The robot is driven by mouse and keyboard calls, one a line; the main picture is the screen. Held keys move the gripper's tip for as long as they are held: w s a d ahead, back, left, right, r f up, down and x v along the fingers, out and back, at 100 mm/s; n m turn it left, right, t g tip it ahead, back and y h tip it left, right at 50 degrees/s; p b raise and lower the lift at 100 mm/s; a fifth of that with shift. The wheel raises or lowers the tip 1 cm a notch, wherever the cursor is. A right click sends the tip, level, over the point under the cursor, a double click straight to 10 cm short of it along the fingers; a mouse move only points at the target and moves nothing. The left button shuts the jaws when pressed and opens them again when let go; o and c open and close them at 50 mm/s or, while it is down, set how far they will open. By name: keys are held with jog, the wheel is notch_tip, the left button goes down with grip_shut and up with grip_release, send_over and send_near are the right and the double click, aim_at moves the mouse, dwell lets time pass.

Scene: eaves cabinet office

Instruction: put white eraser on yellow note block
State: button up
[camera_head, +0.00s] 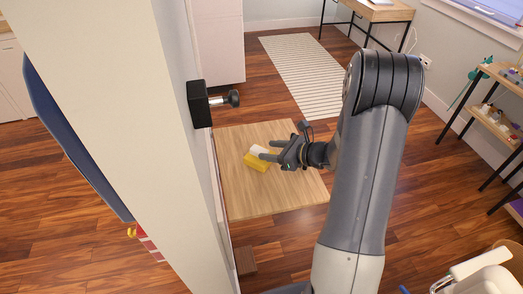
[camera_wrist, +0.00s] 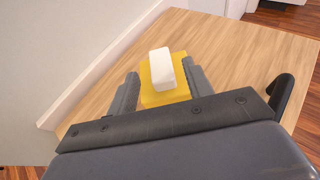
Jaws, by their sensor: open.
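The yellow note block (camera_head: 254,163) lies on the wooden table top in the head view. The white eraser (camera_head: 258,150) sits on top of it. In the wrist view the white eraser (camera_wrist: 162,68) rests on the yellow note block (camera_wrist: 165,97), with yellow showing around it. My gripper (camera_head: 269,156) is close beside them, its fingers pointing left. In the wrist view my gripper (camera_wrist: 160,86) is open, one finger on each side of the block and eraser, with a gap to the eraser. The block's near part is hidden by my gripper.
The wooden table top (camera_head: 245,200) is otherwise bare. A white wall edge with a black fitting (camera_head: 199,103) stands close on its left. A striped rug (camera_head: 300,75) lies beyond, and a shelf (camera_head: 490,115) with small items stands at the right.

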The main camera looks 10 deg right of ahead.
aim_at(257, 148)
jog(key=v, duration=0.7)
jog(key=shift+a, duration=0.1)
jog(key=p+x, duration=0.1)
jog(key=x, duration=1)
jog(key=shift+w+a+f, duration=0.1)
jog(key=shift+w+a, duration=0.1)
jog(key=shift+w, duration=0.2)
jog(key=shift+r, duration=1.1)
jog(key=shift+f, duration=0.1)
